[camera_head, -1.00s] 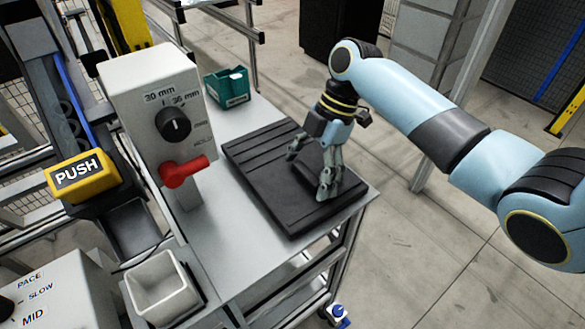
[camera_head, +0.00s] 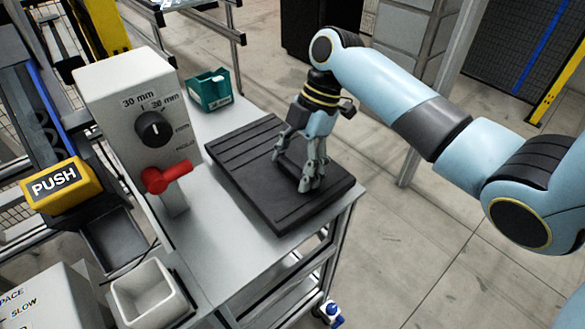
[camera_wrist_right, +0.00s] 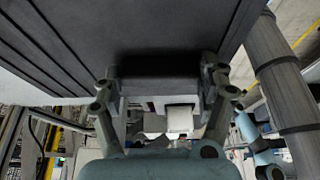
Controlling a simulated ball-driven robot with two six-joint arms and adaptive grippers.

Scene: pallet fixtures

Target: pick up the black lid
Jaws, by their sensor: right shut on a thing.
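The black lid (camera_wrist_right: 158,86) is a dark block between the fingers of my right gripper in the right wrist view. My right gripper (camera_head: 291,172) points down over the black grooved board (camera_head: 240,165) in the head view, its fingers shut on the lid's two sides. In the head view the lid (camera_head: 292,165) is partly hidden by the fingers and blends with the black board. I cannot tell whether it touches the board. My left gripper is in neither view.
The board lies on a grey metal cart top (camera_head: 212,240). A grey box with a black knob and red lever (camera_head: 168,177) stands left of it. A green bin (camera_head: 210,90) is behind, a white bin (camera_head: 150,292) in front. A yellow PUSH button (camera_head: 55,185) is far left.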

